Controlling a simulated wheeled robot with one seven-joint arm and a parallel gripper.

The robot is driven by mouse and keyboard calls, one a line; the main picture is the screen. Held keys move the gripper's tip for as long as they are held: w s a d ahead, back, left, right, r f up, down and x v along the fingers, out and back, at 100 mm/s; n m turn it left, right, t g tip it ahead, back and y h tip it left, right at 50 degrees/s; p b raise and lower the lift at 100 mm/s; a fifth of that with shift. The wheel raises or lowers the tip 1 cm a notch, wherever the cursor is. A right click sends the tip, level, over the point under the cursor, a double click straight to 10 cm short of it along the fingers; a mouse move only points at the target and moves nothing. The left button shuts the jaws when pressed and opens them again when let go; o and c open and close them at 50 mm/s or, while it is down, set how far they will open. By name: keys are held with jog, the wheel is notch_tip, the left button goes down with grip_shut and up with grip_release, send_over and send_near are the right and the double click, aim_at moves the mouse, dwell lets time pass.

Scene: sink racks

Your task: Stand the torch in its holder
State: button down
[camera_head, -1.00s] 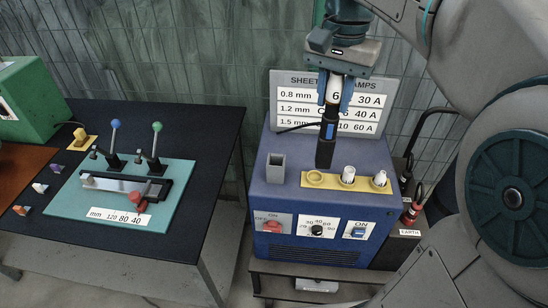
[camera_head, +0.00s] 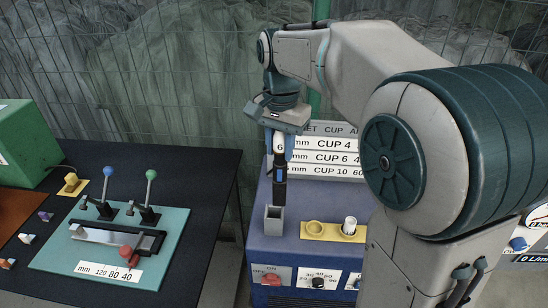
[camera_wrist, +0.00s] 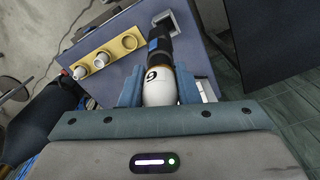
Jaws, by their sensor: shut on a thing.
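The torch has a dark body (camera_head: 279,186) and a white cup marked 6 (camera_wrist: 159,87). My gripper (camera_head: 279,152) is shut on the torch at its white cup and holds it upright, dark end down. In the wrist view, blue fingers (camera_wrist: 158,92) sit on both sides of the cup. The holder, a grey square tube (camera_head: 273,224), stands on the left of the blue box's top. The torch's lower end is at the holder's top opening in the head view. I cannot tell whether it is inside. The holder also shows in the wrist view (camera_wrist: 176,27), just beyond the dark end.
A yellow strip (camera_head: 332,236) beside the holder has an empty ring and white cups. The blue box (camera_head: 262,255) has switches in front. A sign (camera_head: 325,157) stands behind. A black bench (camera_head: 210,180) with a lever fixture lies left. My arm hides the box's right side.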

aim_at(280, 179)
jog(key=shift+w+a+f, duration=0.4)
jog(key=shift+w+a, duration=0.1)
jog(key=shift+a, duration=0.1)
jog(key=shift+f+p, duration=0.45)
jog(key=shift+f, duration=1.6)
